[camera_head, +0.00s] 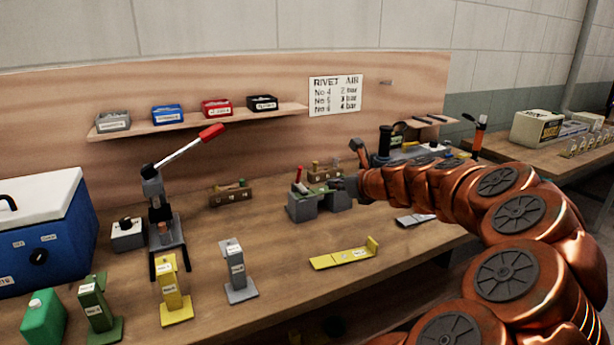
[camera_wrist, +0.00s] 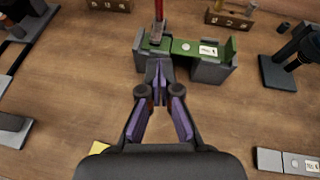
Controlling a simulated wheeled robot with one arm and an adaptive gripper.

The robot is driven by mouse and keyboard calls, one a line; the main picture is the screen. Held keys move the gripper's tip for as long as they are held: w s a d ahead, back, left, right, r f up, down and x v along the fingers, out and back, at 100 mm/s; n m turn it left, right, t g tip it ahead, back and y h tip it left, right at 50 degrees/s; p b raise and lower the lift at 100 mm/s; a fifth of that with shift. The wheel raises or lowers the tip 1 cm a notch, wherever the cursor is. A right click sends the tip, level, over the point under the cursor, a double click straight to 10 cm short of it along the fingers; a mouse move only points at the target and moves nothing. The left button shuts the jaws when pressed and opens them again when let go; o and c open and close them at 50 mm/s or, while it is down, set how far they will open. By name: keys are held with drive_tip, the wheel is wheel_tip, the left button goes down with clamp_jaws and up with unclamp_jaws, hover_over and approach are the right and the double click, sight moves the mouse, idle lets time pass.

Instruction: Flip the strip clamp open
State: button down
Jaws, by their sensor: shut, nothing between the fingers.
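The strip clamp has a red handle (camera_head: 298,175) that stands up at the left end of a grey two-block fixture (camera_head: 304,209). In the wrist view the red handle (camera_wrist: 159,10) points away at the top, with the grey clamp body (camera_wrist: 155,38) below it. A green strip with a white label (camera_wrist: 209,49) bridges the two blocks (camera_wrist: 211,73), its left end beneath the clamp. My gripper (camera_wrist: 160,78) is shut and empty, its tips at the near side of the fixture, just below the clamp. I cannot tell whether they touch it.
A yellow strip (camera_head: 345,253) lies in front of the fixture. Upright grey (camera_head: 236,268), yellow (camera_head: 172,290) and green (camera_head: 96,305) pieces stand to the left. A lever press (camera_head: 160,205) stands behind them. Wooden racks (camera_wrist: 230,18) sit behind the fixture. Bare bench lies on its left.

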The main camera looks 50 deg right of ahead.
sight(307, 190)
drive_tip(key=x, duration=0.3)
drive_tip(key=r+x, duration=0.1)
drive_tip(key=x, duration=0.3)
drive_tip(key=p+x, duration=0.1)
drive_tip(key=x, duration=0.3)
drive_tip(key=shift+w+a+r, duration=0.1)
drive_tip(key=shift+w+r, duration=0.15)
drive_tip(key=shift+w, duration=0.15)
drive_tip(key=shift+w+r, duration=0.3)
drive_tip(key=shift+w, duration=0.45)
